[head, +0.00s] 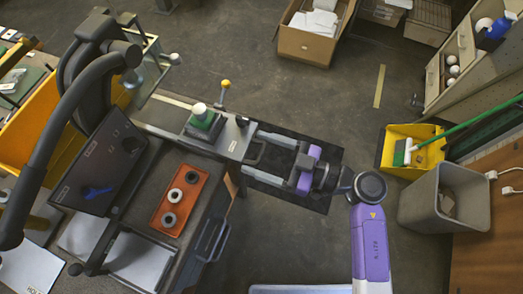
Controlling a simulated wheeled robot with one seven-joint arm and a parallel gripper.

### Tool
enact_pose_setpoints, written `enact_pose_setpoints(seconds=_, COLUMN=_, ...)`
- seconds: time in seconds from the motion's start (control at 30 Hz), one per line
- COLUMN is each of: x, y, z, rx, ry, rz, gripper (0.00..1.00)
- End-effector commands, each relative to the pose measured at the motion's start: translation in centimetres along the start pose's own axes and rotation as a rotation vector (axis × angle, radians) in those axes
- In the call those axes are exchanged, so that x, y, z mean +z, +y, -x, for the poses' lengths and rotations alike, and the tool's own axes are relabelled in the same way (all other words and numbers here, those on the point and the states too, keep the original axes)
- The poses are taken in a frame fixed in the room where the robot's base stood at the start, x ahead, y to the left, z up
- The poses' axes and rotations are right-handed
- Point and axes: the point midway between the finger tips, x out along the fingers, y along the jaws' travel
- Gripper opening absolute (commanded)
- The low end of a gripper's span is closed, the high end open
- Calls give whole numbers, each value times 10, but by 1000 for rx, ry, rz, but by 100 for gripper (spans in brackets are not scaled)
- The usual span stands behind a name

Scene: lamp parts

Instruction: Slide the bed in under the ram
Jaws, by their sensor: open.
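The bed (232,139) is a grey metal plate on the bench. It carries a green block (204,128) with a pale round part (200,110) on top. The press (88,85), with a long curved black lever, stands to the left of the bed; I cannot clearly make out its ram. My gripper (256,153) reaches in from the right with a purple body. Its jaws are open and point left toward a dark handle at the bed's right end. I cannot tell whether a finger touches it.
An orange tray (180,199) with several round parts lies in front of the bed. A yellow-knobbed lever (225,88) rises behind it. A grey bin (443,203) and yellow dustpan (410,146) stand right. A cardboard box (314,35) stands behind; open floor lies between.

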Motion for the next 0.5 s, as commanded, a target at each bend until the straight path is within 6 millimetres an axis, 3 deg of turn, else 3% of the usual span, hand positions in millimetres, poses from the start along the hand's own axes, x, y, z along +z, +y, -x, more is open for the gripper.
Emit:
enact_pose_setpoints(seconds=0.17, x=0, y=0, z=0, rx=0, ry=0, rz=0, gripper=73)
enact_pose_setpoints(seconds=0.5, x=0, y=-1, z=0, rx=-3, ry=1, rz=-1, gripper=6)
